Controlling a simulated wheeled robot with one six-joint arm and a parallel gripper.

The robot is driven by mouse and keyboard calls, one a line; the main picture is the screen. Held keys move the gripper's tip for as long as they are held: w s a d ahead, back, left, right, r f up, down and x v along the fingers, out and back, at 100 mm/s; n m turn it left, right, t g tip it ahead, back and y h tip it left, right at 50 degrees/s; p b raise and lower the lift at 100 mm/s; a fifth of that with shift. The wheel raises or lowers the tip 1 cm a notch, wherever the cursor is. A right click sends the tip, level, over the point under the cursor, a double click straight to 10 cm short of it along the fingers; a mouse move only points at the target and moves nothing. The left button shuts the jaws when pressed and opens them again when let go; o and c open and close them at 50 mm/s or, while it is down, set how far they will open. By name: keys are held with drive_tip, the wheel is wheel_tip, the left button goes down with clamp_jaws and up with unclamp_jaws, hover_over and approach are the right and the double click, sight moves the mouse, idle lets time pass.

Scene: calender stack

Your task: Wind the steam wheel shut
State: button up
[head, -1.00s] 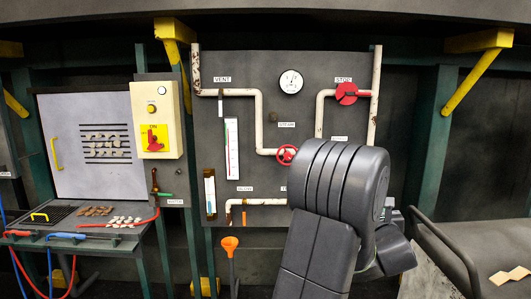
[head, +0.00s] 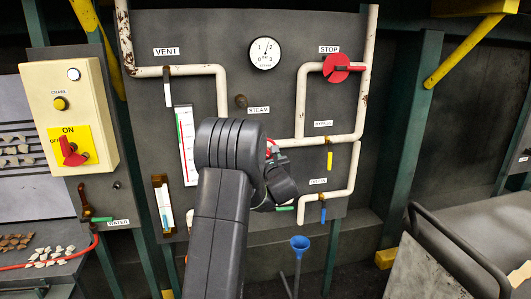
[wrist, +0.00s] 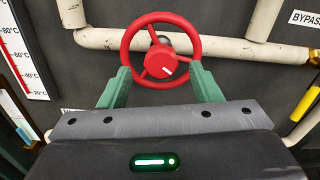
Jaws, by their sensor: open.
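The red steam wheel (wrist: 160,50) is in the upper middle of the wrist view, on a pale pipe. Its red hub carries a short white mark pointing to the lower right. My gripper (wrist: 162,82) is open, with its two green fingers reaching up at the left and right of the wheel's lower rim. I cannot tell whether the fingers touch the rim. In the head view my arm hides most of the wheel; only a bit of its red rim (head: 271,147) shows.
The red STOP valve (head: 343,68) and a round gauge (head: 265,53) are higher on the panel. A yellow lever (head: 329,160) and blue lever (head: 322,213) are right of my arm. A control box (head: 72,118) stands left. A cart (head: 440,270) is at lower right.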

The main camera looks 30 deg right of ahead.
drive_tip(key=shift+x, duration=0.95)
drive_tip(key=shift+d, duration=0.1)
drive_tip(key=c, duration=1)
drive_tip(key=shift+f+m+b, duration=0.15)
drive_tip(key=shift+m+b, duration=0.25)
drive_tip(key=shift+b, duration=0.25)
